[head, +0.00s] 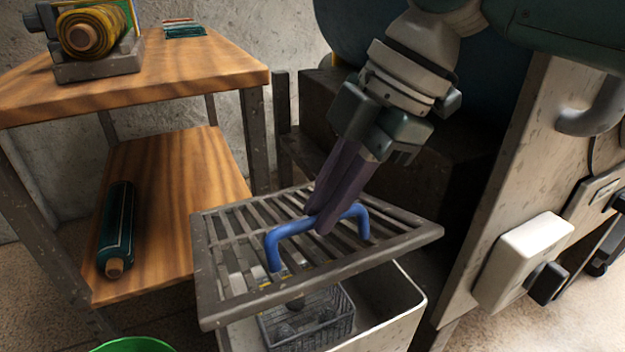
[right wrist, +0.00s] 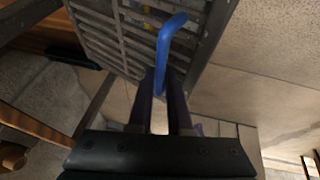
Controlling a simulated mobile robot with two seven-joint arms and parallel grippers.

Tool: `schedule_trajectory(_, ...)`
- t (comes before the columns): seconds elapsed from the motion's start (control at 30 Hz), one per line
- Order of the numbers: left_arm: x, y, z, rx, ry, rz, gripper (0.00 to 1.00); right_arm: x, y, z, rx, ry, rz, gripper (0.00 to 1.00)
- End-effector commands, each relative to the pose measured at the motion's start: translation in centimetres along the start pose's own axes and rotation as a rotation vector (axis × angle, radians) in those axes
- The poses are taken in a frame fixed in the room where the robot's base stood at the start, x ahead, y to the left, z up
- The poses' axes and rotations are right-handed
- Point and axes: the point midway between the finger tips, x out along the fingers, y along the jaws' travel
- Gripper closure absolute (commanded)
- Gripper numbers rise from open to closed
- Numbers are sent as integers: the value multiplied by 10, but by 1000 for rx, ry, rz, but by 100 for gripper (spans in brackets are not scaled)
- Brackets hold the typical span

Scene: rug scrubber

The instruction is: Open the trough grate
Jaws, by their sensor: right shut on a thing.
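The trough grate (head: 228,283) is a grey metal slatted panel with a blue arched handle (head: 293,228). It is tilted above a pale trough (head: 400,308), with a gap at the front where the inside shows. My right gripper (head: 327,220) is shut on the blue handle from above. In the right wrist view the fingers (right wrist: 166,95) close around the blue handle (right wrist: 168,42), with the grate slats (right wrist: 108,38) behind it. A dark basket (head: 335,325) sits inside the trough under the grate. My left gripper is not in view.
A wooden two-level bench (head: 200,72) stands at left, with a dark green roll (head: 116,228) on its lower shelf. A green bucket rim (head: 135,345) shows at the bottom. A machine panel with a white box (head: 522,255) stands close at right.

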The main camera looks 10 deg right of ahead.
Motion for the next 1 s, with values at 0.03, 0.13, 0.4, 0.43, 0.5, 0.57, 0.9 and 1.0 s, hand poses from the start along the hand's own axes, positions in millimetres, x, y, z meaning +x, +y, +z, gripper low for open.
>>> schedule_trajectory(0.03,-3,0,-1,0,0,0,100,-10,15,-4,-2,-1,24,100)
schedule_trajectory(0.13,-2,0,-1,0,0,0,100,-18,27,-7,-2,-4,25,100)
schedule_trajectory(0.4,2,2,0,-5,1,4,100,-31,49,-12,-1,-6,21,100)
schedule_trajectory(0.43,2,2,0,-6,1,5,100,-32,51,-12,-1,-6,21,100)
schedule_trajectory(0.5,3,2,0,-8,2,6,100,-34,54,-12,-1,-7,20,100)
schedule_trajectory(0.57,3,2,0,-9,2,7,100,-35,56,-13,0,-7,18,100)
schedule_trajectory(0.9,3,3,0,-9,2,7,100,-37,60,-13,0,-8,15,100)
schedule_trajectory(1.0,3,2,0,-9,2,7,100,-37,60,-13,0,-8,15,100)
